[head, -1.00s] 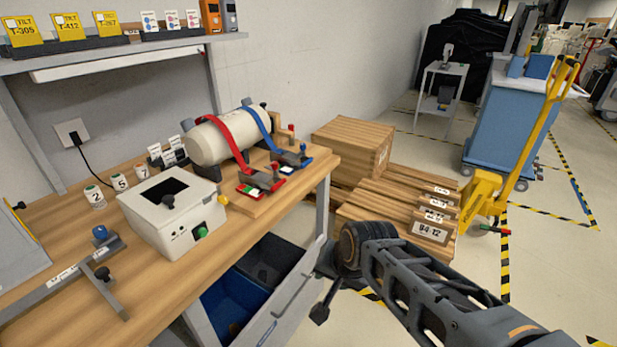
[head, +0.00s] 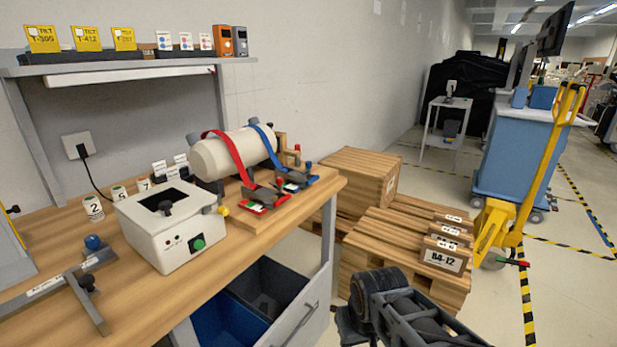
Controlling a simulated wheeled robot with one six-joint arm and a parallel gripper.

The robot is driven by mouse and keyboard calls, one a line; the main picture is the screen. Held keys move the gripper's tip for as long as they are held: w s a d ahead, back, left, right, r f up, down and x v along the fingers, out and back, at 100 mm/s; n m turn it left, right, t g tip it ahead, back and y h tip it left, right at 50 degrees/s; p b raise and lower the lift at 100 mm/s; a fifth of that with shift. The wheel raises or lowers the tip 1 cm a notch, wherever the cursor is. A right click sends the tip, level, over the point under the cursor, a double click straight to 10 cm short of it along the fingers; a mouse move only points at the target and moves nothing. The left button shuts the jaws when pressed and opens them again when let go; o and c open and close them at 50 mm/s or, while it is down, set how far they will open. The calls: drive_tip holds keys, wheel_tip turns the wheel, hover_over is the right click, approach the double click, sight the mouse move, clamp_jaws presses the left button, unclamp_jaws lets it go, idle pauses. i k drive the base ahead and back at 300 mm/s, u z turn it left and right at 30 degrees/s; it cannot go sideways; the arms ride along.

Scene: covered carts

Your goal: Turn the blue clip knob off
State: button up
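A pale tank (head: 215,158) lies on its side on a wooden board at the right end of the bench. A red strap (head: 228,148) and a blue strap (head: 265,148) pass over it. The blue strap runs down to a blue clip (head: 297,182) with a small blue knob (head: 308,166) standing at its back. The red clip (head: 262,203) sits in front and to the left, with a red knob (head: 280,182). The blue knob's exact setting is too small to tell. My arm shows at the bottom right, well apart from the clips; my gripper's fingertips do not show.
A white box (head: 168,222) with a green button stands left of the tank on the wooden bench (head: 225,262). Grey and blue bins sit below. Stacked wooden pallets (head: 395,262), a yellow pallet truck (head: 550,165) and a blue cart (head: 510,150) stand right.

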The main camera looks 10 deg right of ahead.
sight(307, 164)
drive_tip(key=u, duration=0.05)
drive_tip(key=k, duration=0.55)
drive_tip(key=z, duration=0.65)
drive_tip(key=i, duration=0.7)
drive_tip(key=u, duration=0.45)
drive_tip(key=i, duration=0.8)
drive_tip(key=u, duration=0.85)
